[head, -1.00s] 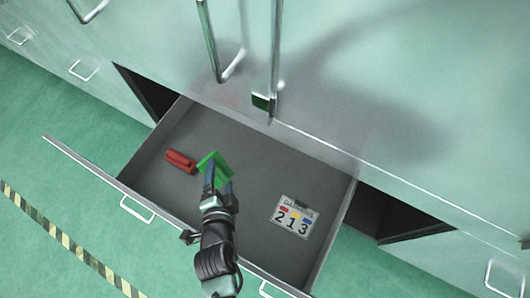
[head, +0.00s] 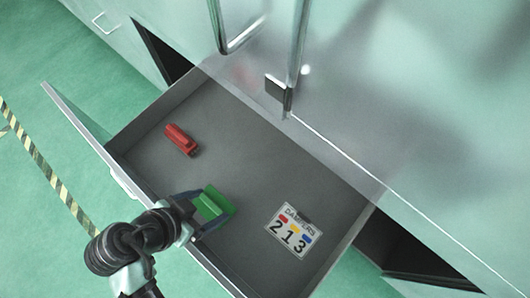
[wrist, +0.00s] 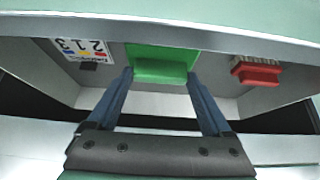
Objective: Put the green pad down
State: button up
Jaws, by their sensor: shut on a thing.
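The green pad (head: 213,204) is held by my gripper (head: 204,208) inside the open grey drawer (head: 255,145), near its front wall. In the wrist view the pad (wrist: 160,62) sits between the two blue fingers of my gripper (wrist: 159,76), which are shut on it. I cannot tell whether the pad touches the drawer floor. Part of the pad is hidden by the fingers.
A red brush-like object (head: 181,140) lies left of the pad in the head view. A white card (head: 293,231) marked 213 lies to the right. Drawer floor between these is bare. Glossy cabinet doors with a handle (head: 236,42) overhang the drawer's back.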

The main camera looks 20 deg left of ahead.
jog(key=w+d, duration=0.2)
jog(key=w, duration=0.4)
jog(key=w+d+f+b, duration=0.1)
jog(key=w+d, duration=0.2)
jog(key=w, duration=0.3)
jog(key=w+d+f+b, duration=0.1)
jog(key=w+d, duration=0.1)
jog(key=w, duration=0.4)
jog(key=shift+w+d+f, duration=0.1)
jog(key=shift+d, duration=0.15)
jog(key=shift+w+f, duration=0.2)
jog(key=shift+f, duration=2)
jog(key=o, duration=1)
jog(key=shift+f, duration=0.1)
jog(key=shift+c, duration=0.2)
jog(key=shift+f+b, duration=0.15)
jog(key=shift+b, duration=0.35)
